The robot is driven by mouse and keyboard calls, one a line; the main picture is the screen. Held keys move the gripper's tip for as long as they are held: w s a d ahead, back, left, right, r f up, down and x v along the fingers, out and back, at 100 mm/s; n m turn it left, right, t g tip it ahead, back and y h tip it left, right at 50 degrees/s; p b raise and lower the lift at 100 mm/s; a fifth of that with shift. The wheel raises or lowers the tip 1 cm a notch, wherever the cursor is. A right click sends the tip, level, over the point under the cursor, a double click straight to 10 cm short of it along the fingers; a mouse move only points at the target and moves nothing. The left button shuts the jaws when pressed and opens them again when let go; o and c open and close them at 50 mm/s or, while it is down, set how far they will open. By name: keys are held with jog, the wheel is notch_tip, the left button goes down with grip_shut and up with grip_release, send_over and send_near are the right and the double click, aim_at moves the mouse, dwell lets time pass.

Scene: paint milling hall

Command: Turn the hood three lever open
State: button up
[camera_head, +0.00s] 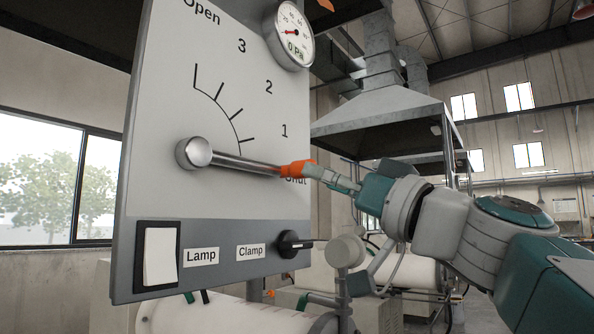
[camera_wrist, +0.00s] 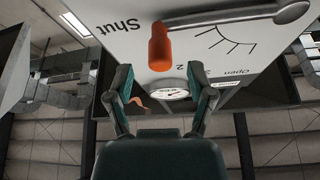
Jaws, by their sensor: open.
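The hood lever (camera_head: 245,163) is a chrome bar on a round hub, with an orange grip (camera_head: 297,168) at its end. It points right and slightly down, at the "Shut" mark on the grey-white panel (camera_head: 165,120); "Open" is at the top of the scale. My gripper (camera_head: 327,178) is just right of the orange grip. In the wrist view the fingers of my gripper (camera_wrist: 160,82) are spread and empty, with the orange grip (camera_wrist: 160,47) beyond the tips, roughly centred between them. I cannot tell whether a finger touches it.
A round gauge (camera_head: 288,33) reading 0 Pa sits at the panel's upper right. Below the lever are a white Lamp switch (camera_head: 160,256) and a black Clamp knob (camera_head: 292,244). A metal hood (camera_head: 385,110) hangs behind. White cylindrical equipment (camera_head: 240,315) lies beneath the panel.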

aim_at(257, 161)
jog(key=shift+x, duration=1.95)
grip_shut()
